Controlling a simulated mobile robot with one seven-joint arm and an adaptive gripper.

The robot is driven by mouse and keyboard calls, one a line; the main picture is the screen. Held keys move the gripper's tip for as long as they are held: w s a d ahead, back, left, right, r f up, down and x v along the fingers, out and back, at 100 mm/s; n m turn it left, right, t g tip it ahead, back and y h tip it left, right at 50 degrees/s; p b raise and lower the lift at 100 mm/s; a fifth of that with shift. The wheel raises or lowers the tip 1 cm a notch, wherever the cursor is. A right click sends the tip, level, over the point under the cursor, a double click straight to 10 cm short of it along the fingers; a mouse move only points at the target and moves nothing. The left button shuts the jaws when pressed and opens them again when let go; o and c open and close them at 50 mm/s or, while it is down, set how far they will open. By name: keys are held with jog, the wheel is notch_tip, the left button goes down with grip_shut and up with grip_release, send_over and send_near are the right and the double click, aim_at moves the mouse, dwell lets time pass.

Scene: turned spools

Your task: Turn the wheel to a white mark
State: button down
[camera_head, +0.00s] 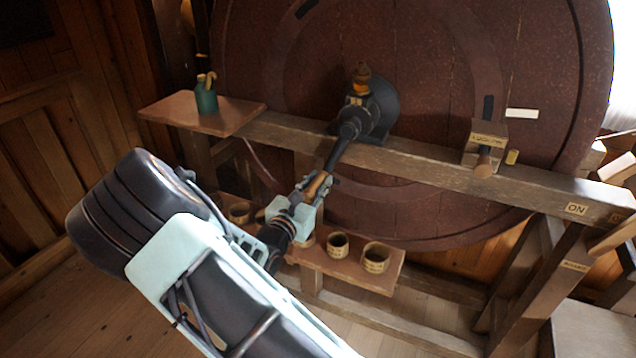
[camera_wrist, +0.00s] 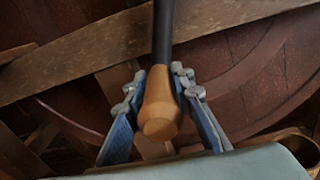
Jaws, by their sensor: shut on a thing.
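The large dark red-brown wheel (camera_head: 450,60) stands upright behind a wooden beam. A white mark (camera_head: 521,113) lies on its face at the right, just above the beam. A dark crank arm (camera_head: 341,148) runs from a black hub (camera_head: 381,105) down and left to a wooden handle (camera_head: 318,184). My gripper (camera_head: 314,188) is shut on this handle. In the wrist view the handle (camera_wrist: 159,108) sits between both fingers of my gripper (camera_wrist: 160,92), its rounded end towards the camera. The white mark is out of the wrist view.
The wooden beam (camera_head: 430,165) crosses before the wheel. A labelled block (camera_head: 486,134) with a wooden peg (camera_head: 483,162) sits on it near the white mark. A side shelf (camera_head: 172,110) holds a green cup (camera_head: 206,100). A low shelf (camera_head: 318,262) with several pots lies below my gripper.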

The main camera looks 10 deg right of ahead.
jog(key=shift+w+a+r+m, duration=0.7)
jog(key=shift+a+m, duration=0.1)
jog(key=shift+a, duration=0.15)
jog(key=c, duration=1.7)
grip_release()
jog(key=shift+a+f, duration=0.1)
jog(key=shift+s+d+f, duration=0.1)
jog(key=shift+d, duration=0.1)
jog(key=shift+s+a, duration=0.1)
jog(key=v, duration=1.1)
jog(key=shift+s+a, duration=0.2)
jog(key=shift+s, duration=0.15)
